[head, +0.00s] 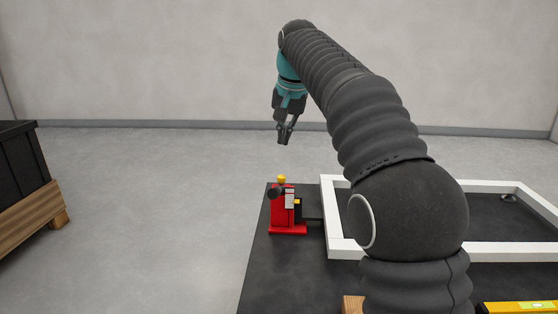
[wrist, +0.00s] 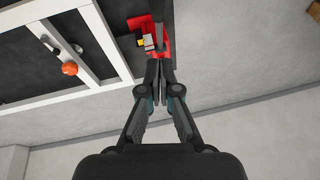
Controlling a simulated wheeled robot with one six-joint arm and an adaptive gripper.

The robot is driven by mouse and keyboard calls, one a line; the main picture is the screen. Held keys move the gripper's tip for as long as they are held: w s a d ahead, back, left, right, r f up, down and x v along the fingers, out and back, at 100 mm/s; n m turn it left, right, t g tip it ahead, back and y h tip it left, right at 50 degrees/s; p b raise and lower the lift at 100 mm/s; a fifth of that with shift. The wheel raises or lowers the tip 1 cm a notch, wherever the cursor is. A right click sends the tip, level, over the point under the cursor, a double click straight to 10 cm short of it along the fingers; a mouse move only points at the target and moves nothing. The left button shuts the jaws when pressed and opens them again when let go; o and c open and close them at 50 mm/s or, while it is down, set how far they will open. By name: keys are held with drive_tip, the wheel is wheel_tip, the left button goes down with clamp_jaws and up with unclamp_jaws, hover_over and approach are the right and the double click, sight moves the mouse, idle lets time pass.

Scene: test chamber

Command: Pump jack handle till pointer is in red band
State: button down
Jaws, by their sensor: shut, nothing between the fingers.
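The red jack (head: 282,222) stands upright near the left edge of the dark table, with a yellow top (head: 281,179) and a pale plate (head: 290,199) on its side. A dark round end (head: 273,192) at its left looks like the handle's end, seen nearly end-on. The pointer and red band are too small to make out. My gripper (head: 284,141) is shut and empty, in the air above the jack and apart from it. In the wrist view the jack (wrist: 138,24) lies just beyond my fingertips (wrist: 160,64), which partly overlap it.
A white frame (head: 333,218) lies on the table (head: 262,265) right of the jack. An orange knob (wrist: 70,69) shows inside the frame. A yellow level (head: 520,307) lies at the front right. A black crate on a wooden pallet (head: 30,210) stands at left. The floor between is clear.

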sight(277, 191)
drive_tip(key=b+x, duration=0.1)
drive_tip(key=x, duration=0.3)
drive_tip(key=s+b+x, duration=0.1)
drive_tip(key=x, duration=0.2)
drive_tip(key=s+b+x, duration=0.1)
drive_tip(key=x, duration=0.3)
drive_tip(key=shift+f+b, duration=0.3)
drive_tip(key=shift+f, duration=0.3)
drive_tip(key=shift+s+a+f, duration=0.15)
drive_tip(key=shift+a+f, duration=0.05)
drive_tip(key=shift+f, duration=0.2)
